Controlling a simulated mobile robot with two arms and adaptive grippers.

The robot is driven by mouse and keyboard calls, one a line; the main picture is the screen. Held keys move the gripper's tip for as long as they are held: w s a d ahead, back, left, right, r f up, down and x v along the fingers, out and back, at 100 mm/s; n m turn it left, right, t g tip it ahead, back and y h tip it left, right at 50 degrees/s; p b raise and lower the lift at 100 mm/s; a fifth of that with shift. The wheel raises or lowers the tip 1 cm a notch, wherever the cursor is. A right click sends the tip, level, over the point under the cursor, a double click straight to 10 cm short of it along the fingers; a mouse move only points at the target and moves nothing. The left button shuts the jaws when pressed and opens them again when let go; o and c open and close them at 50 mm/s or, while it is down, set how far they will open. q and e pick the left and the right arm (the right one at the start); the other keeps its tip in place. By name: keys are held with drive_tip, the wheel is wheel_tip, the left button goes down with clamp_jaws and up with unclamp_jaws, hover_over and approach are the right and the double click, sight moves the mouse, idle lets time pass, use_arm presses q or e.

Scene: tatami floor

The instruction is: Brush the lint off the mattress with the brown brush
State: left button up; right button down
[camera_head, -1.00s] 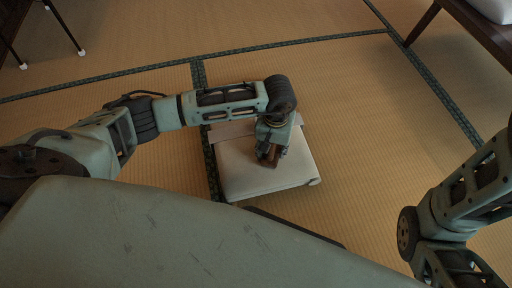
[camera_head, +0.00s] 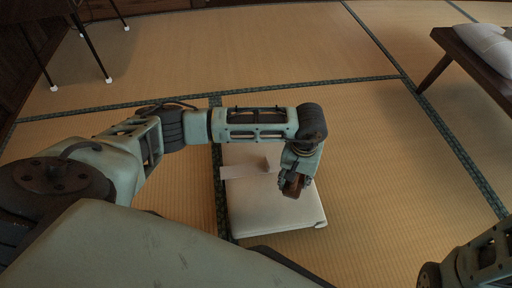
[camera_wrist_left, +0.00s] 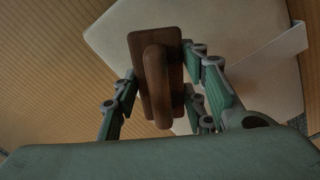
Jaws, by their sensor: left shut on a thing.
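The mattress (camera_head: 262,211) is a pale, thick pad low on the tatami, in the middle of the head view. It also shows in the left wrist view (camera_wrist_left: 215,25). My left gripper (camera_head: 294,186) is over its right part, pointing down. It is shut on the brown brush (camera_wrist_left: 154,75), a wooden block with a raised handle between the fingers. In the head view the brush (camera_head: 293,187) shows below the fingers; I cannot tell whether it touches the mattress. No lint can be made out. My right gripper is out of view; only part of that arm shows at lower right.
A dark wooden bench (camera_head: 470,52) with a white cushion (camera_head: 488,46) stands at upper right. Thin dark furniture legs (camera_head: 96,52) stand at upper left. The tatami right of the mattress is clear.

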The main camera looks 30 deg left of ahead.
use_arm(q)
drive_tip(key=shift+r+p, duration=0.45)
drive_tip(key=shift+r, duration=0.6)
